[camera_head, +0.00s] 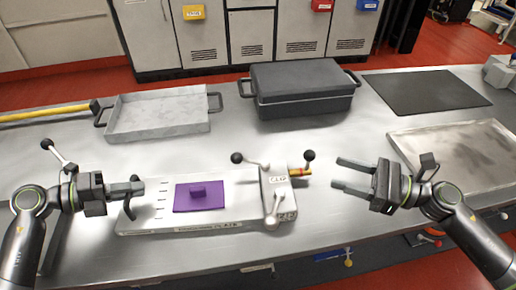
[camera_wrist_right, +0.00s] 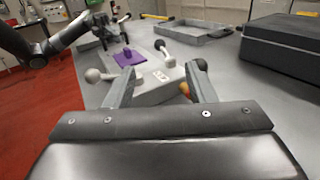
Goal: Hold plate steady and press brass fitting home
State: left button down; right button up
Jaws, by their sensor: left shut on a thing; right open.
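The white plate (camera_head: 240,212) lies on the steel bench with a purple block (camera_head: 200,195) on it and a clip unit (camera_head: 278,190) at its right end. A small brass-coloured fitting (camera_head: 299,172) with a red part sticks out to the right of the clip unit; it shows as an orange spot in the right wrist view (camera_wrist_right: 184,89). My left gripper (camera_head: 138,187) is shut at the plate's left end, by a dark curved handle; its exact contact is hard to see. My right gripper (camera_head: 338,174) is open and empty, right of the fitting and apart from it, fingers pointing toward it.
Behind the plate are a grey tray (camera_head: 112,136) and a dark lidded box (camera_head: 303,109). A black mat (camera_head: 424,82) and a shallow metal tray (camera_head: 402,150) lie on the right. Ball-ended levers (camera_head: 237,158) rise from the clip unit near the fitting. Bare bench lies in front of the box.

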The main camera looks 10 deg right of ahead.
jog(key=w+d+r+t+h, duration=0.1)
jog(key=w+d+r+t, duration=0.15)
jog(key=w+r, duration=0.3)
jog(key=m+g, duration=0.1)
jog(key=m, duration=0.2)
send_near(308, 161)
jog(key=shift+w+d+r, duration=0.2)
jog(key=shift+w+d, duration=0.25)
jog(key=shift+w, duration=0.25)
jog(key=shift+w+a+f, duration=0.1)
jog(key=shift+a, duration=0.05)
jog(key=x, duration=1.1)
jog(key=shift+w+a, duration=0.1)
jog(key=shift+a, duration=0.15)
